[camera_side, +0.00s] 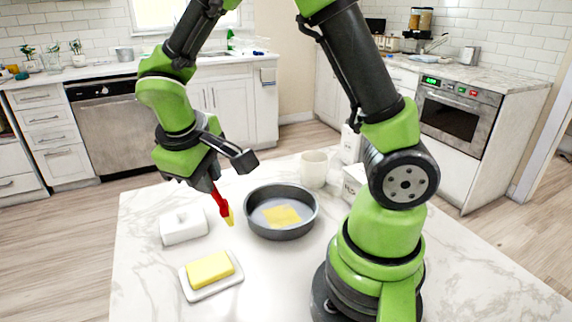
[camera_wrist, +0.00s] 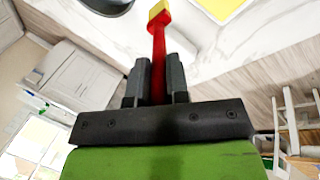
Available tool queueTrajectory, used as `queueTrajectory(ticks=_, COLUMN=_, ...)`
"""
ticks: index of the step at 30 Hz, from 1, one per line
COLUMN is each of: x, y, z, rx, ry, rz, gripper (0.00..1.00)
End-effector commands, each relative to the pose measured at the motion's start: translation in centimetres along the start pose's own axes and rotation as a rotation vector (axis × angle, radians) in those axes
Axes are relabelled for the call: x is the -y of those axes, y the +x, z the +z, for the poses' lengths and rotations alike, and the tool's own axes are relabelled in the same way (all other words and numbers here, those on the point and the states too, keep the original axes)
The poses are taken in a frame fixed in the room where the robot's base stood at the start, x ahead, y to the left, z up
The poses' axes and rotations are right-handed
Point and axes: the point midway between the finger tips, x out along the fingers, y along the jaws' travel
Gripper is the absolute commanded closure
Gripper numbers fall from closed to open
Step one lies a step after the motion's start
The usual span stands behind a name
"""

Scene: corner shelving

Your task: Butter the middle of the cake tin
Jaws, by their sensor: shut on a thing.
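My gripper (camera_side: 211,184) is shut on a red-handled brush (camera_side: 221,203). The brush's yellow tip (camera_side: 230,217) points down, left of the cake tin and above the table. In the wrist view the red handle (camera_wrist: 158,62) stands between the two dark fingers (camera_wrist: 157,85). The round dark grey cake tin (camera_side: 250,222) stands on the table with a yellow patch (camera_side: 282,216) on the middle of its floor. A yellow block of butter (camera_side: 210,270) lies on a white dish (camera_side: 228,284) at the front left. Part of a yellow block (camera_wrist: 222,5) shows at the wrist view's top.
A white butter-dish lid (camera_side: 184,227) sits left of the tin. A white mug (camera_side: 314,168) and white boxes (camera_side: 353,180) stand behind and right of the tin. My arm's base takes up the right of the marble table (camera_side: 145,285). The front middle of the tabletop is clear.

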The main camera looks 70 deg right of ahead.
Motion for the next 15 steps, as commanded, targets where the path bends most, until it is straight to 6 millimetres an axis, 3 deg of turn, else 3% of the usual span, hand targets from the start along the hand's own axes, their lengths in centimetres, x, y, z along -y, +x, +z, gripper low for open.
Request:
queueTrajectory(ticks=10, x=-0.2, y=0.0, z=0.0, rx=0.000, ry=0.003, rz=0.002, gripper=1.00)
queueTrajectory(ticks=13, x=-1.8, y=0.2, z=-0.1, rx=0.002, ry=0.007, rz=0.022, gripper=1.00)
queueTrajectory(ticks=15, x=-3.8, y=0.5, z=0.0, rx=0.005, ry=0.009, rz=0.049, gripper=1.00)
